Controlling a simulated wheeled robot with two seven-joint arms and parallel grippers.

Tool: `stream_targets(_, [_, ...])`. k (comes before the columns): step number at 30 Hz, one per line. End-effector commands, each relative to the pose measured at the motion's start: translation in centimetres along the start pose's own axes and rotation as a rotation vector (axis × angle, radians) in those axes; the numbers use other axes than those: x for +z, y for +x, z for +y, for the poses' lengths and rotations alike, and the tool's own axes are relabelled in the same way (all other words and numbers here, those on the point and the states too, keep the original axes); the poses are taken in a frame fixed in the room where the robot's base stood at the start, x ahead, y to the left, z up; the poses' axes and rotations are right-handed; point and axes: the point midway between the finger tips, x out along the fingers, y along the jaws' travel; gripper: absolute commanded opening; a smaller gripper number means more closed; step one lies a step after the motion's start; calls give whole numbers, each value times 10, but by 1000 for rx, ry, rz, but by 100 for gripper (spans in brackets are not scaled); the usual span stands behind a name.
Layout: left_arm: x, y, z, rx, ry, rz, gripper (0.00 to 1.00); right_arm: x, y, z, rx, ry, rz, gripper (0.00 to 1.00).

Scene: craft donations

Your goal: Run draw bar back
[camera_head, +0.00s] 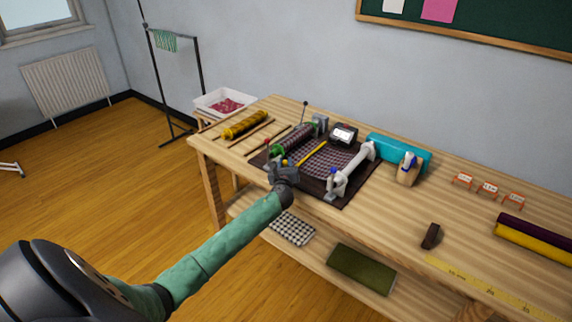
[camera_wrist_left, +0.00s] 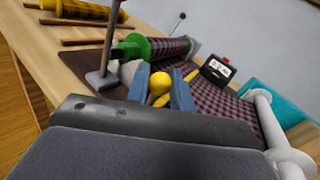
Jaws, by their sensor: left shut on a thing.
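The yellow draw bar (camera_head: 312,154) lies across a dark checked cloth (camera_head: 335,161) on the machine's dark base, just in front of the cloth roll with green ends (camera_head: 293,143). In the left wrist view its round yellow end knob (camera_wrist_left: 160,83) sits between the blue fingers of my left gripper (camera_wrist_left: 160,93). The left gripper (camera_head: 278,168) is shut on that knob at the near side of the base. Behind it, more of the bar (camera_wrist_left: 191,75) shows in the wrist view. The fingers hide part of the bar's near end. My right gripper is not in view.
A white tube on clamps (camera_head: 355,165) spans the base's right side. A grey upright post (camera_wrist_left: 108,45) stands close left of the left fingers. A small black display (camera_head: 343,134) and a turquoise block (camera_head: 400,153) stand behind.

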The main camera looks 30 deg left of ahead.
Motion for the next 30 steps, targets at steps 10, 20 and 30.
stream_targets(10, [7, 25, 37, 2, 1, 0, 0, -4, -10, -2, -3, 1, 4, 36])
stream_targets(20, [8, 25, 38, 3, 1, -2, 42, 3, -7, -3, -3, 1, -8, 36])
stream_targets(30, [7, 24, 37, 2, 0, 0, 42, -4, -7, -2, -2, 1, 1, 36])
